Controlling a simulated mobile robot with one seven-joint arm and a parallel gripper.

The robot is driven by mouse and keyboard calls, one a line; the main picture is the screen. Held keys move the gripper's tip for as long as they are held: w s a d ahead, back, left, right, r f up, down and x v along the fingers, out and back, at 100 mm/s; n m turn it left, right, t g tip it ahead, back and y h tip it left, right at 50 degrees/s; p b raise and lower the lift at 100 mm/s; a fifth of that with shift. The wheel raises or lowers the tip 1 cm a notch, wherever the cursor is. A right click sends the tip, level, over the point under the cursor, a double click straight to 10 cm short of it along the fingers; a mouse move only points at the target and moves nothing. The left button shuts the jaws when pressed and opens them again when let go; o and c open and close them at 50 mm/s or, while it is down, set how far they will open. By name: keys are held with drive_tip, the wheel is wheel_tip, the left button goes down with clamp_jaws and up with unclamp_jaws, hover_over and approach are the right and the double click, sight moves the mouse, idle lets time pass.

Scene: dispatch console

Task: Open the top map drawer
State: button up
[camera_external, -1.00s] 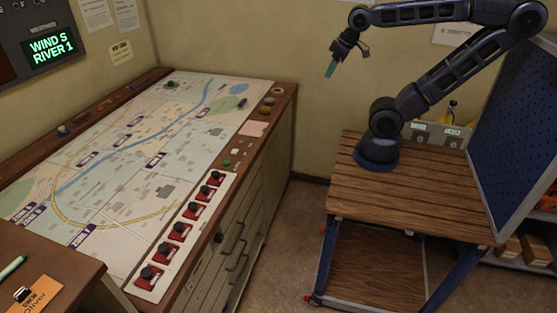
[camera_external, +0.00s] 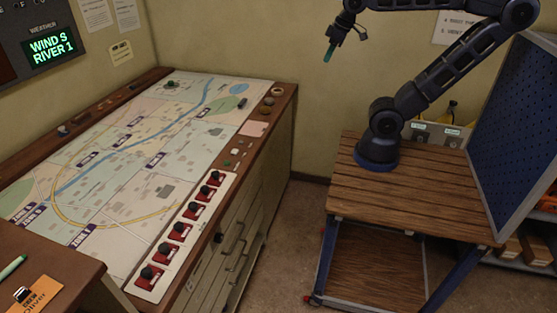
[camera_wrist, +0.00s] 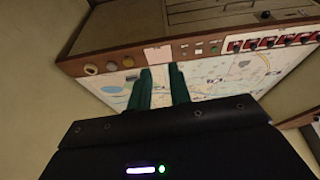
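The map drawers (camera_external: 237,245) are in the front of the map console, below its wooden edge, and show grey handles. They look closed, but the steep angle makes it hard to tell the top drawer apart. Part of the pale drawer front (camera_wrist: 205,15) also shows upside down at the top of the wrist view. My gripper (camera_external: 327,56), with green fingers, is high in the air to the right of the console, well away from the drawers. In the wrist view my gripper (camera_wrist: 163,88) has a gap between its two fingers and nothing in it.
The map tabletop (camera_external: 130,165) carries a row of red switches (camera_external: 190,220) along its front edge. My arm stands on a wooden cart (camera_external: 410,195). A blue pegboard (camera_external: 515,130) is to its right. Bare floor (camera_external: 285,240) lies between the console and cart.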

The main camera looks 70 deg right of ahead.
drive_tip(key=w+a+r+n+g+h, duration=0.2)
drive_tip(key=w+a+n+h, duration=0.35)
drive_tip(key=w, duration=0.75)
drive_tip(key=w+a+t+h, duration=0.1)
drive_tip(key=w+a, duration=0.3)
drive_tip(key=a, duration=0.4)
drive_tip(key=w+a+h, duration=0.2)
drive_tip(key=w+a, duration=0.1)
drive_tip(key=a, duration=0.4)
drive_tip(key=s+a+f+n+t+h, duration=0.15)
drive_tip(key=a+t, duration=0.25)
drive_tip(key=a, duration=1.2)
drive_tip(key=s+a+f+n+t+h, duration=0.1)
drive_tip(key=s+a+n+t, duration=0.3)
drive_tip(key=a, duration=1.2)
drive_tip(key=m, duration=0.1)
approach(237, 239)
drive_tip(key=shift+h, duration=0.3)
drive_tip(key=x, duration=0.6)
drive_tip(key=f+x, duration=0.1)
drive_tip(key=x, duration=0.3)
drive_tip(key=shift+w, duration=0.1)
drive_tip(key=shift+c, duration=0.2)
clamp_jaws()
